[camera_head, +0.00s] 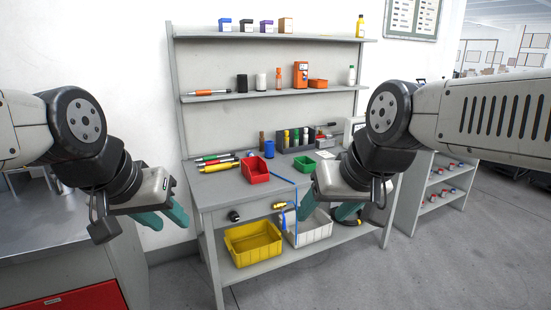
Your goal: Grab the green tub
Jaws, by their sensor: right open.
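The green tub (304,164) is a small open bin on the workbench top, right of the red tub (255,170). My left gripper (164,216) has teal fingers set apart and hangs in front of the bench's left side, well away from the green tub. My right gripper (326,207) is open, in front of and below the green tub in the picture, with no contact visible. Nothing shows between the fingers of either gripper. The green tub is in clear view, just left of my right arm.
The workbench (225,190) also holds markers (217,163), a blue cylinder (268,149) and several bottles at the back. A yellow bin (253,243) and a white bin (308,229) sit on the lower shelf. Shelves with small items rise behind. Open floor lies to the right.

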